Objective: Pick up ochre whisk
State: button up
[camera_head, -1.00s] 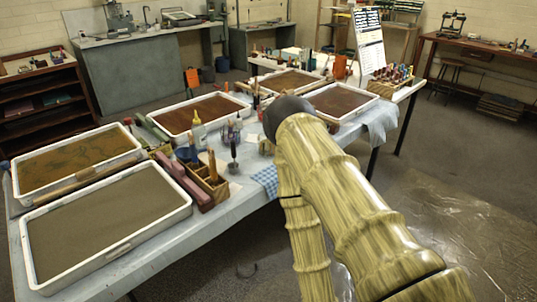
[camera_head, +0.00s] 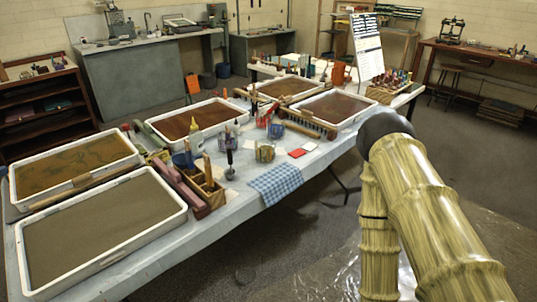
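I cannot make out an ochre whisk for certain at this size. Small tools stand among the trays on the long table (camera_head: 219,222). One dark upright tool with a bulbous lower end (camera_head: 230,158) stands near the table's front edge. A yellowish patterned pot (camera_head: 265,153) stands to its right, and a wooden holder with upright handles (camera_head: 208,184) to its left. My arm rises at the right of the head view, past the table's front edge. My gripper is not in view, so what it holds cannot be seen.
Shallow white-rimmed trays, including a near grey one (camera_head: 183,219), cover much of the table. A blue checked cloth (camera_head: 275,184) hangs over its front edge. The floor in front (camera_head: 290,235) is clear.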

aim_at(208, 170)
jog(key=u, duration=2.55)
jog(key=k, duration=0.8)
jog(key=z, duration=1.2)
